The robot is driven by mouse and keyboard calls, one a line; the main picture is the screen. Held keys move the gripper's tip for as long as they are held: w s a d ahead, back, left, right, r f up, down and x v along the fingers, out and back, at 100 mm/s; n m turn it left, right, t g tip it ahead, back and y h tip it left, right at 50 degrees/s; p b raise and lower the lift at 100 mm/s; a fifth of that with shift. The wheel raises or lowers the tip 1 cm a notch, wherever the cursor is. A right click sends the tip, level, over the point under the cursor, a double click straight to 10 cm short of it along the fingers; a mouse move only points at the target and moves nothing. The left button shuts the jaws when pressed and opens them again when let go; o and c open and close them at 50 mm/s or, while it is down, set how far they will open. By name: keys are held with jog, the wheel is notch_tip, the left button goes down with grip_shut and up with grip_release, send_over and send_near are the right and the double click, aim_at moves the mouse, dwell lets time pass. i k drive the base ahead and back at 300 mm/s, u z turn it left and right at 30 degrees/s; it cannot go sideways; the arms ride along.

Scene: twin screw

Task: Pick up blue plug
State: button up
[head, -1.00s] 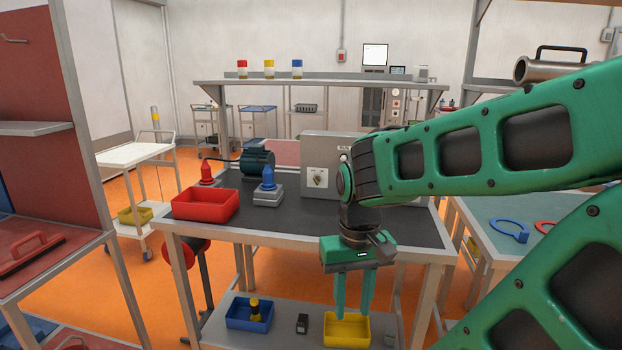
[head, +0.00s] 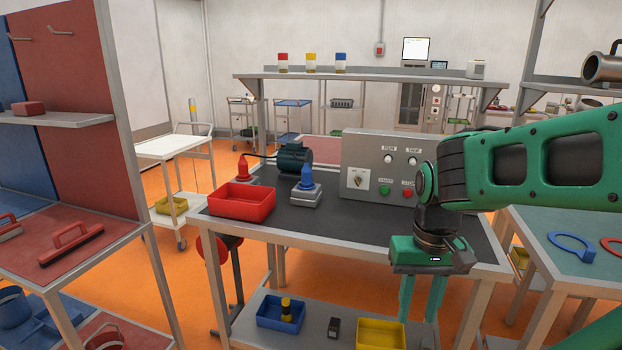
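The blue plug (head: 306,178) stands upright on a grey socket block (head: 306,197) on the dark tabletop, left of the control panel. My gripper (head: 420,316) points down at the table's front edge, to the right of the plug and nearer to me. Its two green fingers are apart with nothing seen between them. The gripper is well away from the plug.
A red bin (head: 243,201) and a red plug (head: 243,170) are left of the blue plug, with a motor (head: 294,158) behind. The control panel (head: 383,166) stands to its right. Bare tabletop (head: 335,225) lies in front. The lower shelf holds a blue bin (head: 281,314) and a yellow bin (head: 381,333).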

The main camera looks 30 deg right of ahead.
aim_at(306, 172)
jog(key=i, duration=0.9)
jog(key=u, duration=0.05)
